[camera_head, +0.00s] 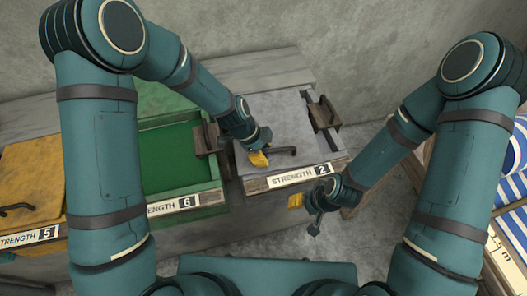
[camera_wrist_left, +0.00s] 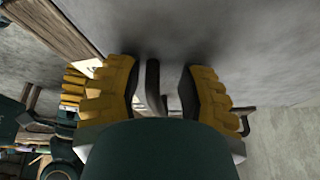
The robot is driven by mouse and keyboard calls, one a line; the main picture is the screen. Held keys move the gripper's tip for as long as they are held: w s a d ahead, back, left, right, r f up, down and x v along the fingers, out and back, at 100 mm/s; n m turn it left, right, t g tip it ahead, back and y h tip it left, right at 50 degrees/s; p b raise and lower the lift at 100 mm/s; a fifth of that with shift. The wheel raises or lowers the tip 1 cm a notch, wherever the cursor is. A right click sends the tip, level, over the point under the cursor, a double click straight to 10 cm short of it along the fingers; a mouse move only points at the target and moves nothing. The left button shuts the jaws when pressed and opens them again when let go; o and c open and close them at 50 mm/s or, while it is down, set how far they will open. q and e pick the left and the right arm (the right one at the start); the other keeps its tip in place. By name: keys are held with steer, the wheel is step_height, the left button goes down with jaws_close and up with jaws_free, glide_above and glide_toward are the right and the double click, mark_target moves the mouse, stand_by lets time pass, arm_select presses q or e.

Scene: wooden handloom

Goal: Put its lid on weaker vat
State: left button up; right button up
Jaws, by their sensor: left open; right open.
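The grey vat is labelled STRENGTH 2 (camera_head: 300,176). A flat grey lid (camera_head: 283,115) lies over its top, with a dark strip showing along its right side; I cannot tell if it is fully seated. The lid's dark bar handle (camera_head: 285,151) is near its front edge. My left gripper (camera_head: 260,158) is at the left end of this handle, low over the lid. In the left wrist view the handle (camera_wrist_left: 152,85) stands between the two open yellow fingers (camera_wrist_left: 163,88). My right gripper (camera_head: 304,207) hangs open and empty in front of the vat.
The green vat (camera_head: 180,155), labelled STRENGTH 6, stands open to the left. A yellow-lidded vat (camera_head: 30,175), labelled STRENGTH 5, is further left. Dark brackets (camera_head: 324,113) flank the grey vat. A rack with blue-and-white striped cloth (camera_head: 510,165) is at the right.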

arm_select(q)
steer(key=v, duration=1.1)
steer(key=shift+a+r, duration=0.15)
steer(key=shift+r, duration=0.2)
